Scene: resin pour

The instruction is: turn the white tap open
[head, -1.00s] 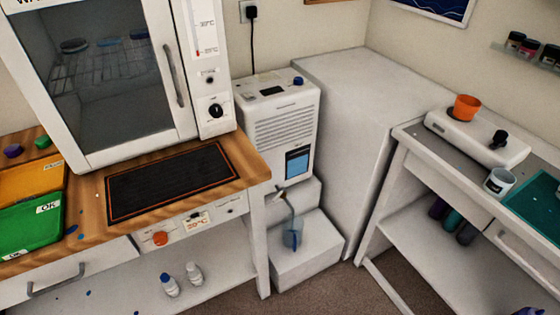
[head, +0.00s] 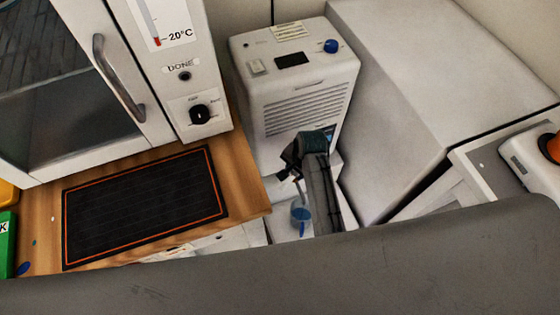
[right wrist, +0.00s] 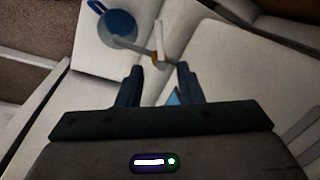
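The white tap (right wrist: 159,40) shows in the right wrist view as a thin white lever on a small orange-brown base, with a grey spout running left toward a blue cup (right wrist: 118,28). My right gripper (right wrist: 158,78) is open and empty. Its two dark fingers point at the tap, whose base lies just beyond the gap between the fingertips; I see no clear contact. In the head view my right gripper (head: 292,162) is at the lower front of the white dehumidifier (head: 285,95) and mostly hides the tap. My left gripper is not in view.
The blue cup also shows in the head view (head: 301,215), below the gripper. A wooden bench (head: 240,180) with a black mat (head: 145,205) and a white oven (head: 198,75) stands left. A large white block (head: 420,85) stands right. My grey arm covers the bottom.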

